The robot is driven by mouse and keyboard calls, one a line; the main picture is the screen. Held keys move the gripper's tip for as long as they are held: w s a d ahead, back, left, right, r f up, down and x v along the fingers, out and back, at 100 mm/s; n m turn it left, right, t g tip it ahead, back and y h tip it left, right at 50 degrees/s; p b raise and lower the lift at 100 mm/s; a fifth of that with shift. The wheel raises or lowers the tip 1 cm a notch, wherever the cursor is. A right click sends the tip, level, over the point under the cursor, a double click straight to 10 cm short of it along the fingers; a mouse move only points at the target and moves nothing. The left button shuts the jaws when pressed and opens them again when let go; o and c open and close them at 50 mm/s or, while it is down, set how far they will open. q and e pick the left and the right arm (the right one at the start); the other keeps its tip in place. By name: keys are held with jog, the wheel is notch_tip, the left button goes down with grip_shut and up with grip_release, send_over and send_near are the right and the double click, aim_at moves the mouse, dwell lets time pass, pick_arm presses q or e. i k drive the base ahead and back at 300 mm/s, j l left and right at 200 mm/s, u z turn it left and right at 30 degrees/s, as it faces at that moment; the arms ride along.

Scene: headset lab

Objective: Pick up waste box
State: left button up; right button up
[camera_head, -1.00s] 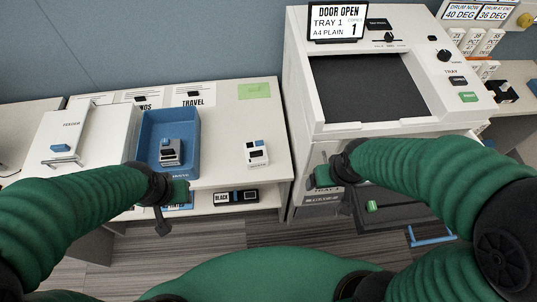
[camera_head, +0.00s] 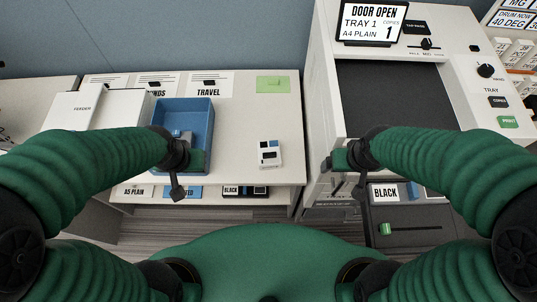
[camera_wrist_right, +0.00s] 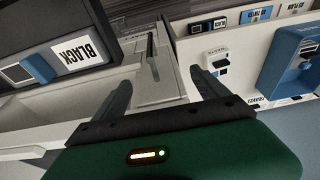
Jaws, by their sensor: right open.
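A small white box with dark and blue patches (camera_head: 269,153) stands on the counter, right of the blue tray; its label is too small to read, so I cannot confirm it is the waste box. It also shows in the right wrist view (camera_wrist_right: 215,58), beyond the fingers. My right gripper (camera_head: 340,165) is open and empty, in front of the printer and apart from the box; its two spread fingers show in the wrist view (camera_wrist_right: 160,85). My left gripper (camera_head: 182,178) is in front of the blue tray; its jaws are not clear.
The blue tray (camera_head: 208,115) holds a grey-blue object, partly hidden by my left arm. A white feeder (camera_head: 85,107) stands left of it. The printer (camera_head: 322,100) rises at the right, with a box labelled BLACK (camera_head: 385,192) low in front. Counter around the white box is clear.

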aim_at(269, 153)
jog(key=k, duration=0.2)
jog(key=i+j, duration=0.1)
jog(key=j, duration=0.65)
jog(key=i+j+z, duration=0.1)
jog(key=j, duration=0.3)
jog(key=i+j, duration=0.2)
jog(key=j, duration=0.2)
jog(key=i+j, duration=0.15)
jog(key=j, duration=0.25)
jog(key=i+l+z, duration=0.05)
